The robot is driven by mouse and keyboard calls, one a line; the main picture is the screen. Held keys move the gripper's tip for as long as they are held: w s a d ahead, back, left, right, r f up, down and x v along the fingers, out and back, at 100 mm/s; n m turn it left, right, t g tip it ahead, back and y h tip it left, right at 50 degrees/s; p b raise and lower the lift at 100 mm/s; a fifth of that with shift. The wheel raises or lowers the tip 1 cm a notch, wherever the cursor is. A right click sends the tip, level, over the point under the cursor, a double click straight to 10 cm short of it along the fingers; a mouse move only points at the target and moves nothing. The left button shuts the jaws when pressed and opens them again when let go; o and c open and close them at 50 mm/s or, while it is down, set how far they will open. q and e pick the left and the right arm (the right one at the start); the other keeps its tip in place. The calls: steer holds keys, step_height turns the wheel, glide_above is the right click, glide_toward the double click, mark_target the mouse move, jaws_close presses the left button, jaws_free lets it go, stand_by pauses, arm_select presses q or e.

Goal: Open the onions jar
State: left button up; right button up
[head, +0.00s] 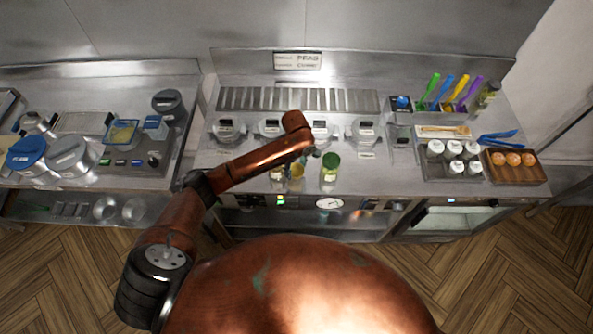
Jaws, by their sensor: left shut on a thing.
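My left arm reaches in from the left over the middle counter, and its forearm hides most of my left gripper (305,156). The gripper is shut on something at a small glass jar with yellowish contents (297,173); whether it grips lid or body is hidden. Another small glass jar (277,180) stands just left of it, its top hidden by my arm. A glass jar with a green lid (330,167) stands upright just to the right, apart from the gripper. The labels are too small to read, so I cannot tell which is the onions jar. My right gripper is not in view.
Several clear lidded containers (365,131) line the back of the middle counter. At right are a tray of white-capped bottles (457,168), a brown tray of eggs (515,178) and colourful utensils (447,92). The counter right of the green-lidded jar (375,175) is clear.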

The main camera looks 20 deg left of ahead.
mark_target(297, 171)
arm_select(q)
steer(key=shift+w+f, duration=0.35)
steer(key=shift+f, duration=0.05)
steer(key=shift+w+f, duration=0.3)
steer(key=shift+f, duration=0.1)
step_height(297, 171, down, 3)
steer(key=shift+f, duration=0.15)
steer(key=o, duration=1.3)
steer(key=shift+f, duration=0.1)
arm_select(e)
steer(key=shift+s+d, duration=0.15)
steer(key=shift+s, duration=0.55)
arm_select(q)
step_height(297, 171, up, 12)
steer(key=shift+w+r, duration=0.1)
steer(key=shift+r, duration=0.1)
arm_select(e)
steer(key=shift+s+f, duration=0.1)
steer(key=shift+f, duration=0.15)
